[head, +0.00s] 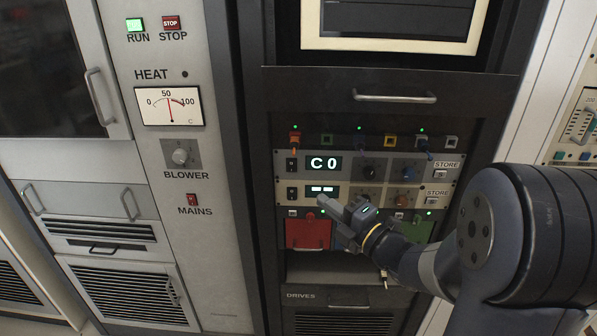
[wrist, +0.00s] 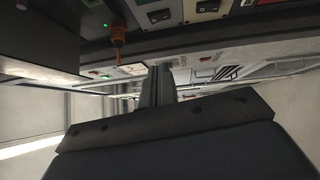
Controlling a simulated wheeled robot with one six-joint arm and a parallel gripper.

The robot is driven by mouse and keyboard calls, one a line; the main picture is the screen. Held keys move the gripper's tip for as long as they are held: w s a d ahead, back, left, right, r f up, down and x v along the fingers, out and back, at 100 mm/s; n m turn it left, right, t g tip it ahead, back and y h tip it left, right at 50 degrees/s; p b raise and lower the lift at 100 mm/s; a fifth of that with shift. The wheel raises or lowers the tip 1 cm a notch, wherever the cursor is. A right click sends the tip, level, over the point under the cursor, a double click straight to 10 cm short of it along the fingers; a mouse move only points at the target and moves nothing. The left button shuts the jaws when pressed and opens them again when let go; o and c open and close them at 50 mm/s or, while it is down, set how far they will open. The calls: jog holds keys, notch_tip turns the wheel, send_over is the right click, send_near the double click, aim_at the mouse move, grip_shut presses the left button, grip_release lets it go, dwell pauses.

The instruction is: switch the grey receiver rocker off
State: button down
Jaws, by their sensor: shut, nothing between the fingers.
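The grey receiver (head: 345,179) is the upper of two stacked units in the dark rack, with its display lit "C 0". Its small black rocker (head: 291,165) sits left of the display; its tilt is too small to read. In the wrist view, a black rocker (wrist: 159,15) near the orange plug seems to be the same one. My gripper (head: 326,203) is shut and empty, in front of the lower cream unit, below and right of the grey unit's rocker. Its shut fingers (wrist: 159,86) also show in the wrist view, apart from the rockers.
The cream unit has its own rocker (head: 292,193), close below the grey one's. An orange plug (head: 295,140) and other coloured connectors stick out above. A red module (head: 307,234) sits below. A drawer handle (head: 395,97) protrudes higher up.

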aim_at(288, 164)
jog(key=shift+w+d+p+x, duration=0.3)
jog(key=shift+d+p+x, duration=0.1)
jog(key=shift+x, duration=1.65)
jog(key=shift+w+d+p+x, duration=0.25)
jog(key=shift+w+p+x, duration=0.1)
jog(key=shift+x, duration=1.7)
jog(key=shift+w+d+p+x, duration=0.3)
jog(key=shift+d+p+x, duration=0.1)
jog(key=shift+x, duration=1.65)
